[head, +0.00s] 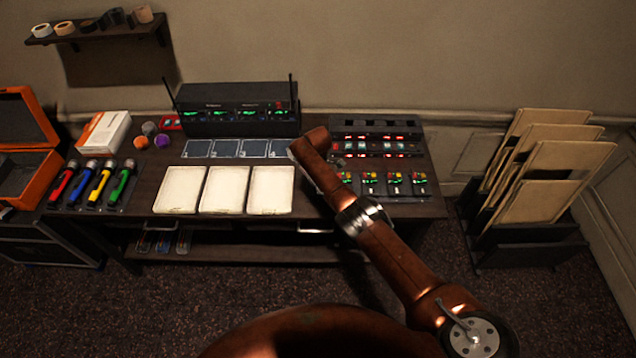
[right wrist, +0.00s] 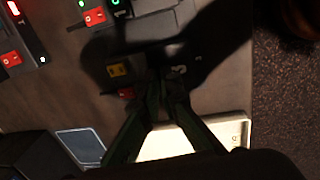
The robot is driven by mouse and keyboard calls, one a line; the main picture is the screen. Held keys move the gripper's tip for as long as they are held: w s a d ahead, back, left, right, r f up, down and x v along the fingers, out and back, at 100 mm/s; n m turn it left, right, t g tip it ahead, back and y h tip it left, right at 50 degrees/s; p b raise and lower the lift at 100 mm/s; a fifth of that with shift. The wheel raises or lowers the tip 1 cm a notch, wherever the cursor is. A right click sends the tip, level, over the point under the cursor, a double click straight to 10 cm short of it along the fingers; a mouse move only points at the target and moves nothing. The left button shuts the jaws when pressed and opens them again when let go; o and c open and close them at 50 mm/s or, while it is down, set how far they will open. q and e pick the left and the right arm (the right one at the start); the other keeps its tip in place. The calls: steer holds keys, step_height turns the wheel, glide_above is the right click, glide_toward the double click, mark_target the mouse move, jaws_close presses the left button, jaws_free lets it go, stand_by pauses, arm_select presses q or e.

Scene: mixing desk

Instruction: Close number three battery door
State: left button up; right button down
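Several small packs with red and green parts (head: 395,183) stand in a row at the right end of the desk. In the right wrist view, a dark pack (right wrist: 117,88) with a yellow square and a red part lies in shadow by my right gripper (right wrist: 168,82). A pale mark by the fingertips may be a digit; I cannot read it surely. The fingers converge with tips together, and I see nothing clearly held. In the head view my right arm hides that gripper and part of the row. I cannot make out any battery door's position. My left gripper is not in view.
Three cream pads (head: 225,190) lie at the desk's front, with dark square panels (head: 240,148) behind. A receiver with antennas (head: 240,108) stands at the back. Coloured microphones (head: 98,184) lie left. A rack of folders (head: 540,165) stands right of the desk.

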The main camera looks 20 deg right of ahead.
steer(key=c, duration=2.4)
jaws_free()
steer(key=shift+a+r, duration=0.1)
steer(key=shift+r, duration=0.5)
steer(key=r, duration=0.3)
steer(key=s+r, duration=0.1)
steer(key=r, duration=0.6)
steer(key=shift+s+a+r, duration=0.1)
steer(key=shift+s+r, duration=0.1)
steer(key=shift+r, duration=0.15)
